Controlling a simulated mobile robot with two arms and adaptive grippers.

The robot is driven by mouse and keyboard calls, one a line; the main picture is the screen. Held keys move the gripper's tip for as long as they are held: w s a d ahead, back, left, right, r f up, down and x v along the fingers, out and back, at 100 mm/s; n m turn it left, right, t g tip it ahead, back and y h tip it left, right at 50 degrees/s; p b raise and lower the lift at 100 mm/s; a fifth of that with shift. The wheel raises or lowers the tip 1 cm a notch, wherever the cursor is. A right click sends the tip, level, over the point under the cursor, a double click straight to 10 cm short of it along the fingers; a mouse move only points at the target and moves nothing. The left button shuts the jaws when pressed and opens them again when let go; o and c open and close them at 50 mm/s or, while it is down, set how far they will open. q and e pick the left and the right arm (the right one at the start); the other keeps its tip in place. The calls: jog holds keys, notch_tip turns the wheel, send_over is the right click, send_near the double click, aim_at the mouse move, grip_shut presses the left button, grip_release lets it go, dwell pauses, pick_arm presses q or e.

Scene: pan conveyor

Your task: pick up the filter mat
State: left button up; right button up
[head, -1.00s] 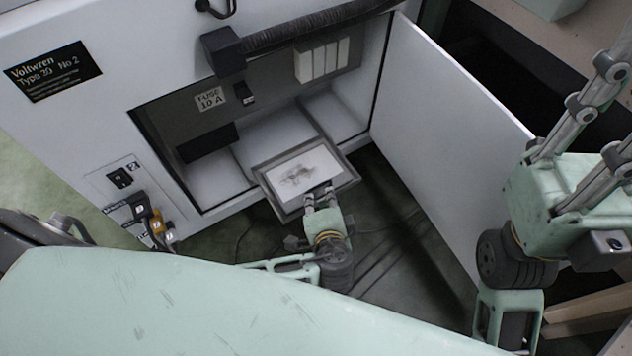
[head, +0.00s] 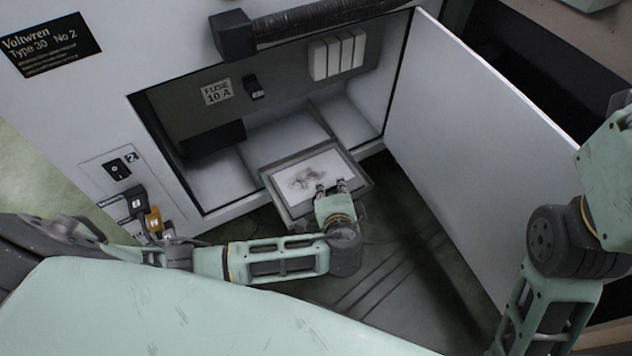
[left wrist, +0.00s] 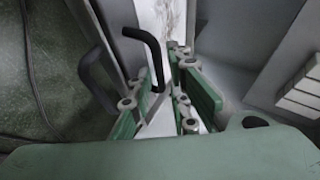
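The filter mat (head: 316,177) is a white rectangle with a dark smudge, lying in a grey tray-like frame (head: 270,184) at the cabinet opening. My left gripper (head: 331,187) is at the mat's near edge, its two fingertips apart over the mat's lower right part. Whether they touch it is not clear. In the left wrist view the smudged white mat (left wrist: 173,18) runs up beyond the fingers (left wrist: 178,50), and a bent black handle-like bar is beside them.
The cabinet's compartment (head: 300,135) is open, with white blocks and a fuse label inside. Its white door (head: 470,130) stands open on the right. A thick dark hose (head: 320,22) crosses above. Dark floor lies below the frame.

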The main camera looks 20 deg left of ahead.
pick_arm(q)
grip_shut()
jog(key=shift+r, duration=0.1)
dwell(0.3)
